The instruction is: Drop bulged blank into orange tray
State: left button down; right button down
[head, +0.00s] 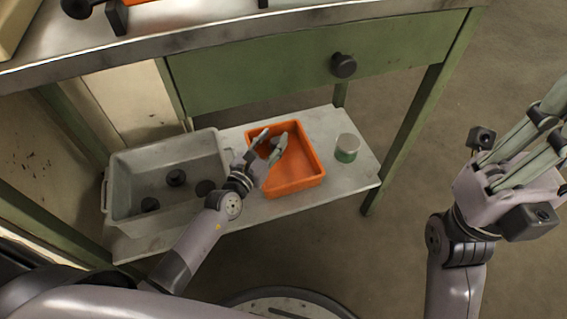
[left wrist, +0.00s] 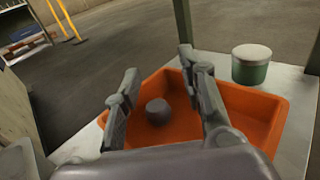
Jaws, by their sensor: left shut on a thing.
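The orange tray (head: 309,153) lies on the lower shelf; its floor and rim also show in the left wrist view (left wrist: 262,103). My left gripper (head: 271,138) is over the tray, pointing down into it. It is shut on the bulged blank (left wrist: 158,111), a small dark grey round piece seen between its fingers in the left wrist view. The fingers stand well apart, and contact with the blank is hard to see. The bulge cannot be made out. My right gripper (head: 525,135) is at the right, away from the shelf, its fingers running toward the picture's edge.
A grey bin (head: 128,158) with several dark round blanks stands left of the tray. A green can with a pale top (head: 346,148) stands to its right. The green bench drawer (head: 260,75) with a dark knob overhangs the shelf. A green leg (head: 400,145) stands right.

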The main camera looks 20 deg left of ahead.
dwell(0.3)
pick_arm(q)
jog(key=c, duration=1.3)
grip_release()
jog(key=o, duration=0.4)
jog(key=shift+f, duration=0.1)
jog(key=shift+c, duration=0.2)
jog(key=shift+f, duration=0.1)
notch_tip(320, 180, up, 10)
jog(key=shift+s, duration=0.1)
